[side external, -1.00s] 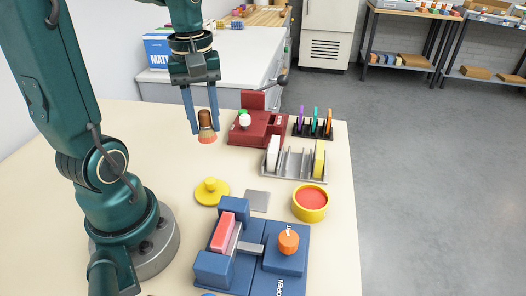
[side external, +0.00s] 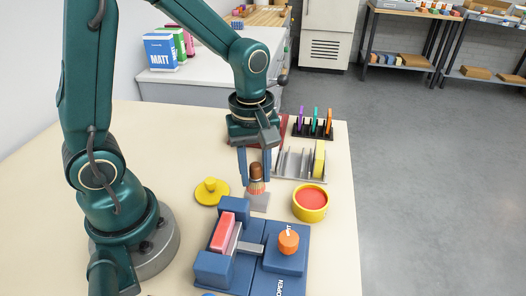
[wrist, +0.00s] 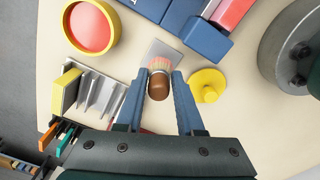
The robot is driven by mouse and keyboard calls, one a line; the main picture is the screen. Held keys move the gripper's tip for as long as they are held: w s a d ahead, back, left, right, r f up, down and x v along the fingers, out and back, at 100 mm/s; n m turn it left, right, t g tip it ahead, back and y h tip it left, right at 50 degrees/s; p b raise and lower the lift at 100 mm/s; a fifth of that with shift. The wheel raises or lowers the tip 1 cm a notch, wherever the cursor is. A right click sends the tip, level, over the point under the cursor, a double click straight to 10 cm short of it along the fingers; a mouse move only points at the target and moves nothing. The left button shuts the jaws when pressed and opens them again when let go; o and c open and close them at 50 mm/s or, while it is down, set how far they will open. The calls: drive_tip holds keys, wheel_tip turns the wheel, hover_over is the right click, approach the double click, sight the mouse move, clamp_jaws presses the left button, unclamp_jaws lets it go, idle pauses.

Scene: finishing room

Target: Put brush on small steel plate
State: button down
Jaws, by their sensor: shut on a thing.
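The brush has a brown handle (side external: 257,170) and pale pink bristles (side external: 256,187), which point down. My gripper (side external: 255,182) is shut on the brush and holds it roughly upright. The small steel plate (side external: 258,204) is a flat grey square on the table, partly covered by the brush in both views. In the wrist view the brush (wrist: 159,87) is between the two blue fingers, and its bristles overlap the near part of the plate (wrist: 163,47). I cannot tell whether the bristles touch the plate.
A yellow knobbed disc (side external: 211,193) lies left of the plate. A yellow tub with a red top (side external: 311,203) stands to its right. A blue fixture (side external: 250,262) with a red block is in front. A slotted steel rack (side external: 293,164) and a dark red fixture, mostly hidden, are behind.

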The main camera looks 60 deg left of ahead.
sight(255, 176)
drive_tip(key=shift+f, duration=1.6)
drive_tip(key=shift+f, duration=0.1)
drive_tip(key=c, duration=0.5)
unclamp_jaws()
